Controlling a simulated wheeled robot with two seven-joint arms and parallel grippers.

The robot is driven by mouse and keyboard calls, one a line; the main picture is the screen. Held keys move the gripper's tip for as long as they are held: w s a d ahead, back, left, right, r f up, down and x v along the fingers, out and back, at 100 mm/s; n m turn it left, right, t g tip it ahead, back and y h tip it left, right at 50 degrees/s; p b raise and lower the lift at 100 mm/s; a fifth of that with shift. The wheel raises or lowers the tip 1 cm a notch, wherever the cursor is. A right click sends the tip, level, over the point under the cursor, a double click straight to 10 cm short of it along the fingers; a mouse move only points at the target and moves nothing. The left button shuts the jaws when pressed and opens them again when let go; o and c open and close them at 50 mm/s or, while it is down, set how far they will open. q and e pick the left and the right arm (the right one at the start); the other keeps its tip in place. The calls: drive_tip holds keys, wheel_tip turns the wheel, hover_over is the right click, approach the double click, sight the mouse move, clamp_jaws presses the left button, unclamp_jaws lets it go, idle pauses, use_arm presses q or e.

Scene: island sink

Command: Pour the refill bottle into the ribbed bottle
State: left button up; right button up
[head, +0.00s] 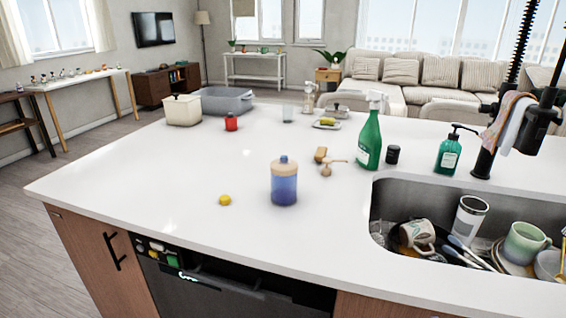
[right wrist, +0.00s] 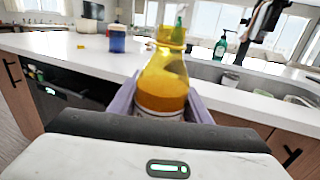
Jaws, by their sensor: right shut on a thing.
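My right gripper (right wrist: 162,93) is shut on an amber bottle (right wrist: 164,82), which looks like the refill bottle. Its neck points up in the right wrist view, and a finger shows on each side of its body. The bottle is in front of the counter's near edge and is not in the head view. A blue bottle with a tan cap (head: 284,186) stands upright on the counter; it also shows in the right wrist view (right wrist: 117,39), left of the amber bottle. I cannot make out ribs on it. My left gripper is in neither view.
A yellow ball (head: 225,200) lies left of the blue bottle. A wooden dipper (head: 327,169), a green spray bottle (head: 369,139) and a pump bottle (head: 449,152) stand or lie to the right. The sink (head: 380,203) holds dishes. The counter's left front is clear.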

use_arm(q)
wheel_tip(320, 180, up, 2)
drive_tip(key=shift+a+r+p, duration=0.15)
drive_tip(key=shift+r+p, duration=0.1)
drive_tip(key=shift+p, duration=0.55)
use_arm(e)
drive_tip(key=r, duration=0.1)
drive_tip(key=a+r, duration=0.1)
drive_tip(key=r, duration=0.1)
drive_tip(key=shift+w+a+r+y, duration=0.15)
drive_tip(key=shift+a+r+y, duration=0.05)
drive_tip(key=shift+y, duration=0.1)
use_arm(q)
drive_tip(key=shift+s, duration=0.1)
use_arm(e)
drive_tip(key=shift+w, duration=0.1)
